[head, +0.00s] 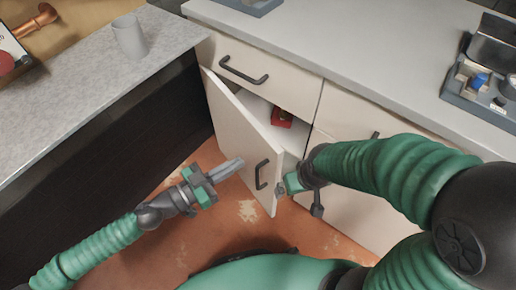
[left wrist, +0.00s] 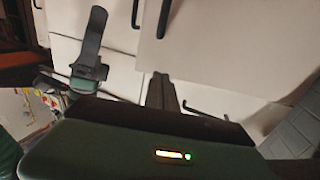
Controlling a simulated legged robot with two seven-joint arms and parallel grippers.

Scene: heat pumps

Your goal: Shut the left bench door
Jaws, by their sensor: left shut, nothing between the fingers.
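The left bench door (head: 238,130) is a cream cabinet door standing partly open below a drawer in the head view. Its dark bar handle (head: 262,174) is on the outer face near the free edge. My left gripper (head: 238,164) is shut and empty, in front of the door's outer face and left of the handle. Its closed fingers also show in the left wrist view (left wrist: 161,90), with pale cabinet fronts behind. My right gripper (head: 290,184) is near the door's free edge, at the opening side. Its fingers are not clear, and I cannot tell whether it touches the door.
A red object (head: 281,117) sits inside the open cabinet. A closed drawer (head: 255,72) is above it. A grey counter (head: 70,75) with a grey cup (head: 130,37) stands at left. The white worktop (head: 340,55) holds a tray of parts (head: 480,100) at right. Floor shows below the door.

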